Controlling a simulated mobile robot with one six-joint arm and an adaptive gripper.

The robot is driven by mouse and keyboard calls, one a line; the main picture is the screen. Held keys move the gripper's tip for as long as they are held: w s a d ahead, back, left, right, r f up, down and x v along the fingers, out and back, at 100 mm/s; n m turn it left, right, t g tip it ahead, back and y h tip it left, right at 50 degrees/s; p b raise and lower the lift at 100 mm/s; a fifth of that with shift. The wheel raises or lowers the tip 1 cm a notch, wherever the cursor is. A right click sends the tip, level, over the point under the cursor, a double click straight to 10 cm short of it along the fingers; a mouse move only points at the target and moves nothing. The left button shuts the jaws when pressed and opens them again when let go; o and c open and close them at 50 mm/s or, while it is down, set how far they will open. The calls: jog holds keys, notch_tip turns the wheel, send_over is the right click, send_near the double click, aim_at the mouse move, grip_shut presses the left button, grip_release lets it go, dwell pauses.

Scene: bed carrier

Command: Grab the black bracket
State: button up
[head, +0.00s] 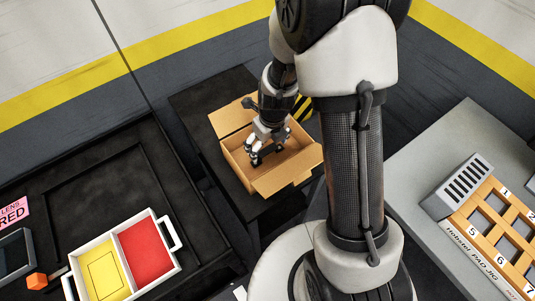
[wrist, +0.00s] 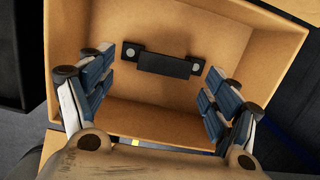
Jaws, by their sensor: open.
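The black bracket (wrist: 165,65) lies inside the open cardboard box (wrist: 75,20), near its far wall in the wrist view. It is a dark bar with a light round spot at each end. My gripper (wrist: 160,90) is open, its blue-padded fingers spread to the left and right of the bracket with gaps on both sides. Nothing is between the fingers in their grip. In the head view my gripper (head: 264,155) reaches down into the cardboard box (head: 284,178), and the bracket is mostly hidden there.
The box's flaps stand open around my gripper. A tray with yellow and red compartments (head: 154,212) sits on the dark table at left. An orange block (head: 37,281) lies near it. A grey table at right holds an orange numbered rack (head: 490,225).

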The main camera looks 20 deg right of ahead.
aim_at(268, 150)
jog(key=f+b, duration=0.2)
jog(key=f, duration=0.1)
jog(key=w+f+b, duration=0.1)
jog(key=f, duration=0.1)
jog(key=shift+d+f, duration=0.15)
jog(key=shift+d, duration=0.1)
jog(key=shift+s, duration=0.1)
jog(key=c, duration=1.2)
jog(key=shift+r, duration=0.2)
